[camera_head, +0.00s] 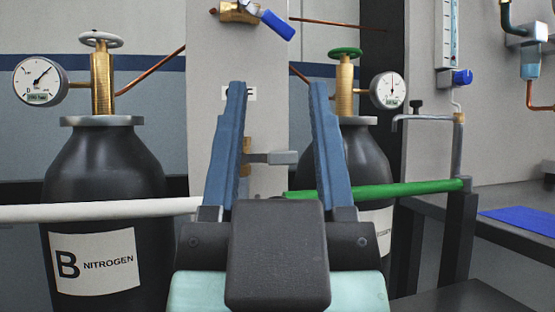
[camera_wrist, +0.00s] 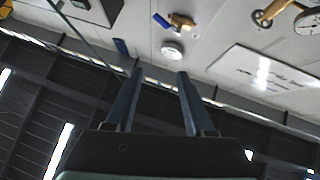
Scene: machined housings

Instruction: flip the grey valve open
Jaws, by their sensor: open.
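The grey valve lever (camera_head: 272,157) sticks out to the right from a brass valve body (camera_head: 245,160) on the light panel. It lies about level. In the head view it shows between my gripper's fingers, and the left finger partly covers the brass body. My gripper (camera_head: 278,88) is open and empty, with its two blue fingers pointing up and away. How far the fingers are from the lever in depth I cannot tell. In the wrist view my gripper (camera_wrist: 160,72) is also open with nothing between the fingers. I cannot pick out the grey lever there.
A blue-handled brass valve (camera_head: 278,25) sits higher on the panel. A black nitrogen cylinder (camera_head: 100,170) with a gauge (camera_head: 40,81) stands left; another cylinder with a green handwheel (camera_head: 345,52) stands right. A white bar (camera_head: 100,210) and a green bar (camera_head: 400,188) cross in front.

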